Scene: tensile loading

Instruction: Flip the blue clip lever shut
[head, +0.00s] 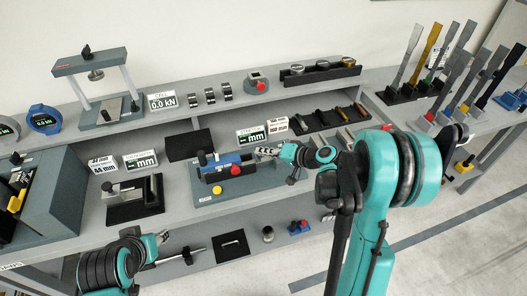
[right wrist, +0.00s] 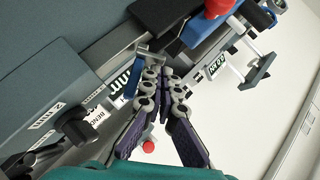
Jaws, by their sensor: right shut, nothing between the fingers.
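A blue clip assembly (head: 226,160) sits on a grey stand on the bench, with a dark block and a red knob in front of it. A small blue upright piece (head: 201,157) stands at its left end; I cannot tell which blue part is the lever. My right gripper (head: 262,152) is shut and empty, just right of the blue assembly. In the right wrist view, the fingertips (right wrist: 162,75) are close to a blue piece (right wrist: 131,83); I cannot tell whether they touch. My left gripper (head: 163,237) is at lower left, small, its jaws unclear.
A dark stand (head: 135,202) is to the left of the clip assembly. A grey press frame (head: 92,80) stands at back left. A dark tray (head: 330,118) of small parts lies behind my right arm. A rack of upright strips (head: 410,92) is at right.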

